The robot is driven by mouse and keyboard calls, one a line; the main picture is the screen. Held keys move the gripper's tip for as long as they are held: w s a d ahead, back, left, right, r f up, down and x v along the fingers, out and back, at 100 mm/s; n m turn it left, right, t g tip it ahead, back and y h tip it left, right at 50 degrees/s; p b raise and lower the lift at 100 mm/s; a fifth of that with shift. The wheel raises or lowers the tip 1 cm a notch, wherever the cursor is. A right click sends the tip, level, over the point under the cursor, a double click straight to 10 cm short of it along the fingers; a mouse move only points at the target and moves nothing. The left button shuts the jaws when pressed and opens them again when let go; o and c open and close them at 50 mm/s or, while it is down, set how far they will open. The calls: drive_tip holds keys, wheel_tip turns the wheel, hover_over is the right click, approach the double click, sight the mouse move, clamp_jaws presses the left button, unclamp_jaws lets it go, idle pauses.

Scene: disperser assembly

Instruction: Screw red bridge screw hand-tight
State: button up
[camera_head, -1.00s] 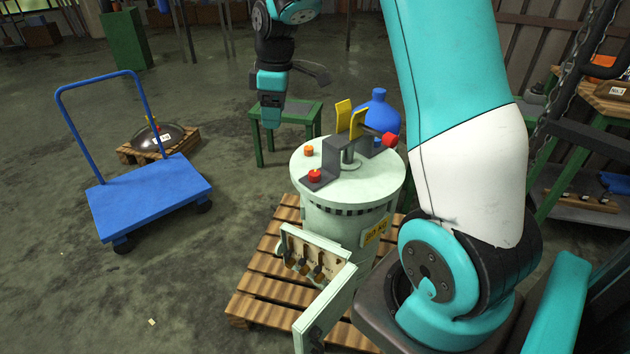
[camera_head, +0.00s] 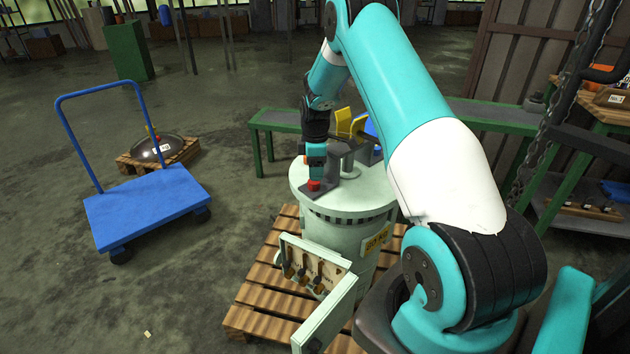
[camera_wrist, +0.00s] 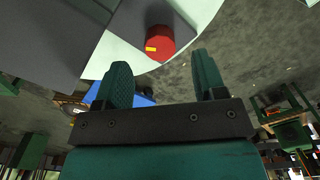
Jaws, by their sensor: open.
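The red bridge screw (camera_head: 314,185) sits on the foot of the grey bridge (camera_head: 334,162), near the front left rim of the pale green disperser vessel (camera_head: 345,217). In the wrist view the red screw head (camera_wrist: 160,42), with a small yellow mark, lies ahead of my fingers. My gripper (camera_head: 315,174) points down just above the screw. In the wrist view my gripper (camera_wrist: 165,80) is open with nothing between its two green fingers. I cannot tell whether a finger touches the screw.
The vessel stands on a wooden pallet (camera_head: 262,290), with an open panel (camera_head: 313,266) of dark parts at its front. A blue trolley (camera_head: 148,205) is at left. A green bench (camera_head: 275,118) stands behind. Yellow plates (camera_head: 351,123) rise beside the bridge.

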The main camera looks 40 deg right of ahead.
sight(314, 184)
wheel_tip(314, 184, down, 5)
drive_tip(key=shift+r, duration=0.1)
idle(0.3)
drive_tip(key=c, duration=0.9)
